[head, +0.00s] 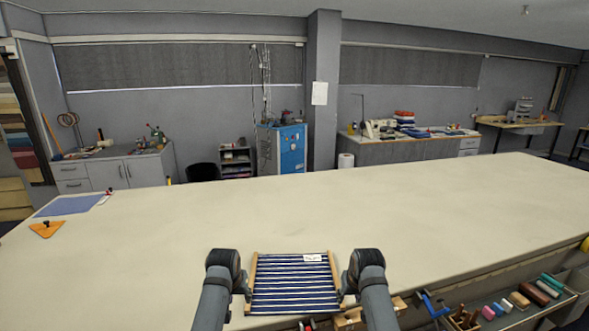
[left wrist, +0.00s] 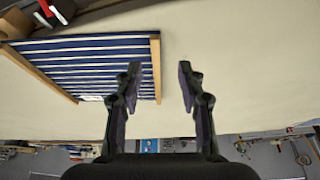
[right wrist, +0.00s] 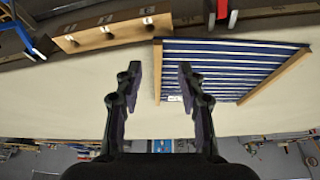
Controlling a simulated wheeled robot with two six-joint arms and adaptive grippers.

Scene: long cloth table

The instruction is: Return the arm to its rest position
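A blue-and-white striped rack with wooden side rails (head: 293,284) lies on the pale table near its front edge, between my two grippers. My left gripper (head: 240,284) is beside its left rail. In the left wrist view the fingers (left wrist: 162,78) are apart, with the rail (left wrist: 156,68) close to one finger and nothing visibly clamped. My right gripper (head: 347,286) is beside the right rail. In the right wrist view its fingers (right wrist: 158,75) are apart, with the other rail (right wrist: 157,72) showing between or behind them. I cannot tell whether either gripper touches the rack.
A blue sheet (head: 68,205) and an orange triangular piece (head: 46,229) lie at the table's far left. An open drawer (head: 510,305) with coloured rolls sits below the front edge at right. The table's middle is clear.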

